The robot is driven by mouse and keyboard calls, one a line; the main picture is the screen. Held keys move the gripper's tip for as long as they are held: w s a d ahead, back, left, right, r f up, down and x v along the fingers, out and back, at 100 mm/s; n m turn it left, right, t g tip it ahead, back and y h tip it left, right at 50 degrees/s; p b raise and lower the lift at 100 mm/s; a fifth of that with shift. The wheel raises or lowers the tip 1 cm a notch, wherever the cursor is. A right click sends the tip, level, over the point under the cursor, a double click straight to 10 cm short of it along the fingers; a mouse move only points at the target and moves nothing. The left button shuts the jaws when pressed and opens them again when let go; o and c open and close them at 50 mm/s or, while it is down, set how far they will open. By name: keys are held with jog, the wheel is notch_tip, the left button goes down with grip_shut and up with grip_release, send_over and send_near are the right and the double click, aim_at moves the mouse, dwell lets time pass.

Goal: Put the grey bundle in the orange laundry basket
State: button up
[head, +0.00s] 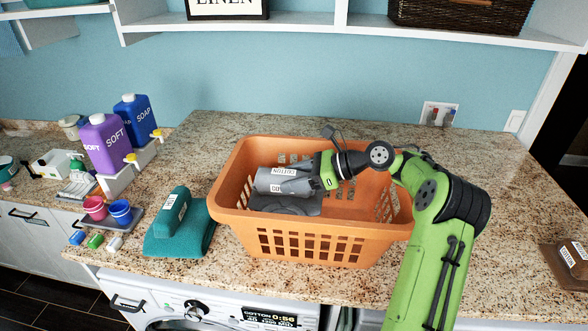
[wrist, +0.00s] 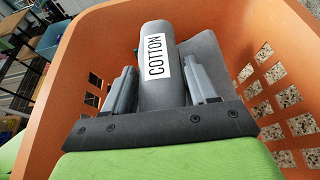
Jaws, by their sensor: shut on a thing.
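The orange laundry basket (head: 310,235) stands on the granite counter above the washer. The grey bundle (head: 268,180), a rolled cloth with a white COTTON label, is inside the basket's rim toward its left side. My gripper (head: 305,181) reaches into the basket from the right and is shut on the bundle. In the wrist view the grey bundle (wrist: 158,95) sits between the two fingers (wrist: 163,90), with the orange basket (wrist: 85,75) wall around it. More grey cloth (head: 285,205) shows below the bundle. I cannot tell whether the bundle rests on it.
A teal folded cloth with a teal roll (head: 173,210) on it lies left of the basket. Soap bottles (head: 103,143) and small cups (head: 121,212) stand further left. A brown labelled item (head: 572,255) lies at the far right. The counter behind the basket is clear.

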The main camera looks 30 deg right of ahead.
jog(key=o, duration=1.3)
jog(key=v, duration=1.6)
jog(key=r, duration=1.2)
jog(key=shift+a, duration=0.2)
jog(key=shift+d, duration=0.1)
